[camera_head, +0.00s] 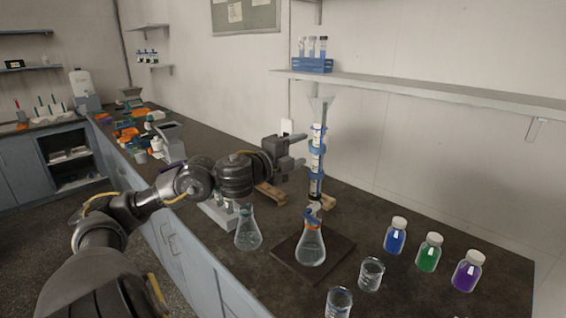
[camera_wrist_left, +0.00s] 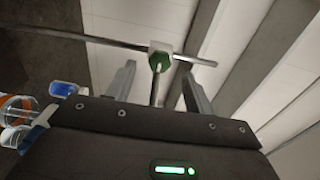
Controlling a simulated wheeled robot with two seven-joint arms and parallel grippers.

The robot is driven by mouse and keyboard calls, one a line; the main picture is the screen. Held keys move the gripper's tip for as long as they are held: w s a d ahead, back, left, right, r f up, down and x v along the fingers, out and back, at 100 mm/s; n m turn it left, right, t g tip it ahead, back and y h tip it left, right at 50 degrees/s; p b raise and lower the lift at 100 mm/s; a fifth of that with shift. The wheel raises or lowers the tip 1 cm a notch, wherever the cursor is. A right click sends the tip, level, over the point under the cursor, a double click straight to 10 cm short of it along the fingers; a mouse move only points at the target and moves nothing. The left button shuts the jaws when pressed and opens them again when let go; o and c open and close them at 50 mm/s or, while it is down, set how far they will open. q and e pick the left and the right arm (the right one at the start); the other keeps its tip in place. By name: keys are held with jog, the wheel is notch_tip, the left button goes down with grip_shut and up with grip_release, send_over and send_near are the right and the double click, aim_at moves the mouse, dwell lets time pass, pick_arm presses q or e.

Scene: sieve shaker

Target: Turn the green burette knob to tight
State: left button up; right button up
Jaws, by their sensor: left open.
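The burette (camera_head: 317,165) stands upright with blue clamps around it, its lower end over a clear flask (camera_head: 311,246) with an orange collar. My left gripper (camera_head: 299,150) is open just left of the burette, fingers pointing at it. In the left wrist view, the green knob (camera_wrist_left: 159,61) sits on a white block with a metal rod crossing behind. It shows between the two open fingers of my left gripper (camera_wrist_left: 159,74), with no visible contact. The knob cannot be made out in the head view. My right gripper is not in view.
A second flask (camera_head: 248,228) stands left of a dark base plate (camera_head: 285,248). Two small beakers and blue (camera_head: 396,236), green (camera_head: 428,253) and purple (camera_head: 467,270) bottles stand to the right. A wall shelf (camera_head: 430,92) holds a blue tube rack (camera_head: 313,65).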

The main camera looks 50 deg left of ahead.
pick_arm(q)
jog(key=s, duration=0.6)
jog(key=shift+s+d, duration=0.15)
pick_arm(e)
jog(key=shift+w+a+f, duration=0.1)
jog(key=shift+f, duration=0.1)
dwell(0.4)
